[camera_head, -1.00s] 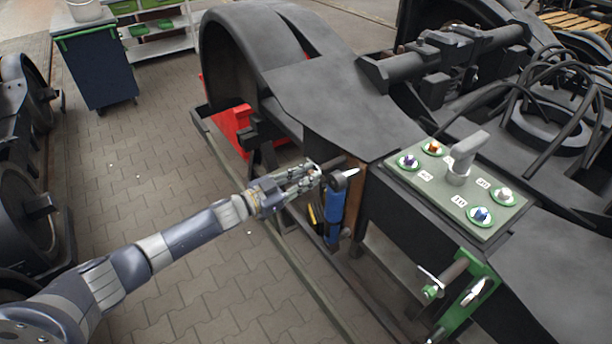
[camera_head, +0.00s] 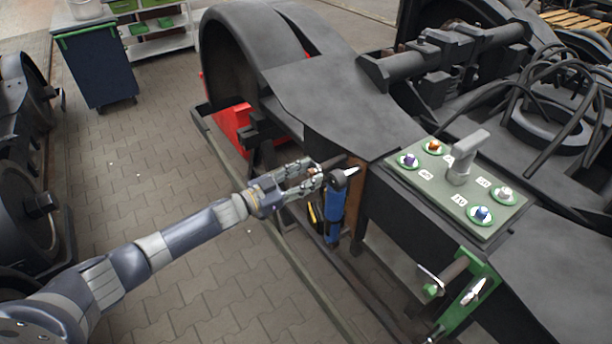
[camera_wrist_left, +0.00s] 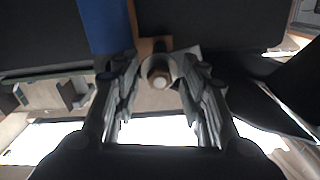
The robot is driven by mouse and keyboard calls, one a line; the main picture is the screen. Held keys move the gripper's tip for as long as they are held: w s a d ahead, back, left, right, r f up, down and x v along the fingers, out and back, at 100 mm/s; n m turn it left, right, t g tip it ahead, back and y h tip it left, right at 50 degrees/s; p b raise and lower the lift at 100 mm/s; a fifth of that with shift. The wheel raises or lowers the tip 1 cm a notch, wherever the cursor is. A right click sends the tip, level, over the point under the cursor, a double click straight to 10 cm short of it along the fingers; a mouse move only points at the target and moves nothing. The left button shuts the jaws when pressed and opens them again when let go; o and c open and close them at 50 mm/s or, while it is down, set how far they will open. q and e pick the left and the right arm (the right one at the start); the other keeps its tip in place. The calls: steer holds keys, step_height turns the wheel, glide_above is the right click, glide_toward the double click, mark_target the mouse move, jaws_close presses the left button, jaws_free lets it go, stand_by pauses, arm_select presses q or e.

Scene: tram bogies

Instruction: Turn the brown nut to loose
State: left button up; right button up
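My left gripper (camera_head: 320,171) is in front of the bogie's side, with its fingers spread apart and nothing held. In the left wrist view, a brown nut-like part (camera_wrist_left: 159,75) with a pale round end lies between the two fingers, which are apart from it on both sides. A blue-handled tool (camera_head: 335,212) hangs upright right by the fingertips; a blue strip, probably its handle, shows in the left wrist view (camera_wrist_left: 105,24). An orange-brown nut (camera_head: 434,147) sits on the green panel to the right. My right gripper is not in view.
The green panel (camera_head: 402,175) carries several coloured nuts, white labels and a grey handle. The dark bogie frame (camera_head: 325,95) fills the middle. Below, a green bracket (camera_head: 462,313) sticks out. A blue cabinet (camera_head: 98,70) stands far left; the paved floor between is clear.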

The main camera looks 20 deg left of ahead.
arm_select(q)
steer(key=v, duration=1.2)
steer(key=shift+w+f, duration=0.1)
steer(key=shift+f, duration=0.05)
steer(key=s+a+f+n+y+b, duration=0.2)
steer(key=f+y, duration=0.1)
steer(key=f, duration=0.8)
steer(key=s+a+f+n+y+b, duration=0.1)
steer(key=a+f+n+y, duration=0.2)
steer(key=f, duration=0.9)
steer(key=s+f+n+g+y+b, duration=0.1)
steer(key=s+f+g+y, duration=0.1)
steer(key=s+f, duration=0.45)
steer(key=s+f+g+y+b, duration=0.15)
steer(key=s+f, duration=0.25)
steer(key=f, duration=0.6)
steer(key=s+d+f+g+b, duration=0.1)
steer(key=s+d+f+g, duration=0.2)
steer(key=s, duration=0.9)
steer(key=s+d+f+g+y+b, duration=0.1)
steer(key=s+d+f+g, duration=0.2)
steer(key=s+f, duration=0.7)
steer(key=s+d+f+n+g+b, duration=0.1)
steer(key=s+d+f+g, duration=0.2)
steer(key=s+f, duration=0.4)
steer(key=s, duration=0.6)
steer(key=shift+s+f+g, duration=0.2)
steer(key=shift+s+g, duration=0.15)
